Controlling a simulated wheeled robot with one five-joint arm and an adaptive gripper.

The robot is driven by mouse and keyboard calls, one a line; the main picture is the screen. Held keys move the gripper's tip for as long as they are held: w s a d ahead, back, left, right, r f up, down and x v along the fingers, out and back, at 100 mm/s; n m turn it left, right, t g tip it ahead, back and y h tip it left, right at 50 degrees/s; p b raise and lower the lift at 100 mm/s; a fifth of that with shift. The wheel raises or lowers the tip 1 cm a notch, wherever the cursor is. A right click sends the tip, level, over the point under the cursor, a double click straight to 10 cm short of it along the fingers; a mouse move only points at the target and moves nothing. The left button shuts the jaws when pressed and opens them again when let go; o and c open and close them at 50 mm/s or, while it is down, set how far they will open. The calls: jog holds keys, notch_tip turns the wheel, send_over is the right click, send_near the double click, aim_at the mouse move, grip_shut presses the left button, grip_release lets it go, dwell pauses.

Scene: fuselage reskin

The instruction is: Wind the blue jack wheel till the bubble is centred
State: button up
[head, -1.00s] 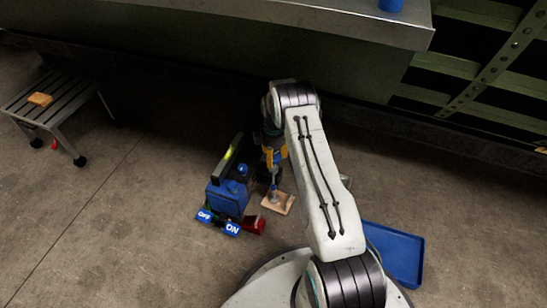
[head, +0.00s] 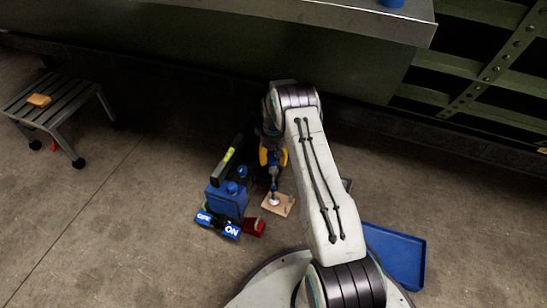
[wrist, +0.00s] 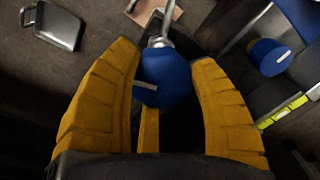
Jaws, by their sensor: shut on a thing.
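My gripper (wrist: 158,110) has yellow fingers on both sides of the blue jack wheel (wrist: 168,76) and is shut on it. A pale mark shows on the wheel. In the head view the gripper (head: 273,158) is below the end of my arm. The jack's metal rod (wrist: 160,28) runs from the wheel to a foot on a wooden pad (head: 278,205). A yellow-green level vial (head: 229,155) sits on a dark bar left of the gripper, and it also shows in the wrist view (wrist: 282,112). I cannot make out where its bubble stands.
A blue box (head: 228,200) with another blue knob (wrist: 268,56) stands close beside the jack. An ON/OFF sign (head: 217,224) and a red object (head: 253,226) lie in front. A blue tray (head: 396,256) is at right, a stool (head: 60,105) at left. A bench (head: 340,12) overhangs behind.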

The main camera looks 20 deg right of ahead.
aim_at(273, 155)
jog(key=shift+w+a+m, duration=0.15)
jog(key=shift+w+m, duration=0.1)
jog(key=shift+m, duration=0.15)
jog(key=o, duration=1)
jog(key=shift+o, duration=0.9)
jog(key=shift+s+r, duration=0.1)
jog(key=shift+r, duration=0.05)
notch_tip(273, 155, up, 12)
jog(key=shift+f, duration=0.2)
